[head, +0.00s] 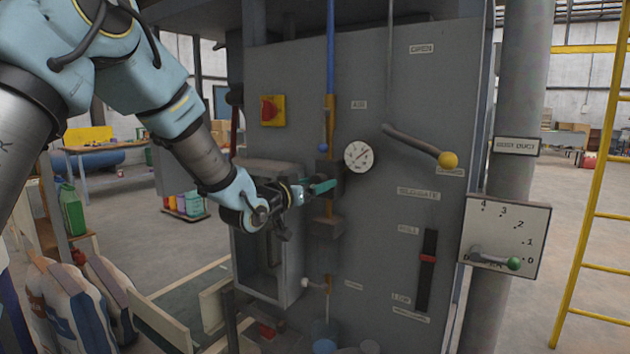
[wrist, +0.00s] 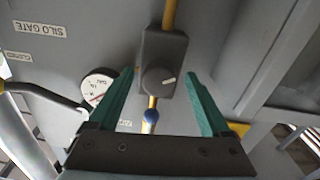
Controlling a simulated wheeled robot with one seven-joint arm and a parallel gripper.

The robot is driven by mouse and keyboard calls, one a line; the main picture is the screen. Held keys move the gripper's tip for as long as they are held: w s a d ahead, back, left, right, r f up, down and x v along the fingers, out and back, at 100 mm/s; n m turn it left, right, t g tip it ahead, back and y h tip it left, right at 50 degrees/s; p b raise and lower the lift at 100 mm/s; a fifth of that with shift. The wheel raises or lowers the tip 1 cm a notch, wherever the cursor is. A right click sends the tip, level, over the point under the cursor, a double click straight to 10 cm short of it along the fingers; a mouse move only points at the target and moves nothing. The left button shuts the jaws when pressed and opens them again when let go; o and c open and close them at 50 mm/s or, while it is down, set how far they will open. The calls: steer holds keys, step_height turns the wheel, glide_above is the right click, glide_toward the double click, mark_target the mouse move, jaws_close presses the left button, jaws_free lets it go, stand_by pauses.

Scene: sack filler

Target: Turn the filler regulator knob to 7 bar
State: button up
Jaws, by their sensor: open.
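The filler regulator is a dark block (head: 329,168) on the grey panel, below the blue ball handle. In the wrist view its round dark knob (wrist: 157,82) shows with a white pointer mark towards the right. The numbers cannot be read. My gripper (head: 325,186) is open, its green fingers in front of the regulator and partly hiding it. In the wrist view my gripper (wrist: 160,74) has one finger on each side of the block, and the knob lies between them in the picture. Contact cannot be told. The white gauge (head: 359,156) is just right of the regulator; its reading is illegible.
A lever with a yellow ball (head: 448,159) is right of the gauge. A red switch on a yellow plate (head: 272,110) is upper left. An open-fronted grey box (head: 272,235) is below my wrist. The blue ball handle (wrist: 150,115) is close to my fingers.

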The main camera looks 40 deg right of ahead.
steer(key=shift+c, duration=0.4)
jaws_close()
steer(key=shift+f+b, duration=0.15)
steer(key=shift+b, duration=0.65)
steer(key=m+b, duration=0.1)
steer(key=b, duration=0.2)
steer(key=shift+m, duration=0.4)
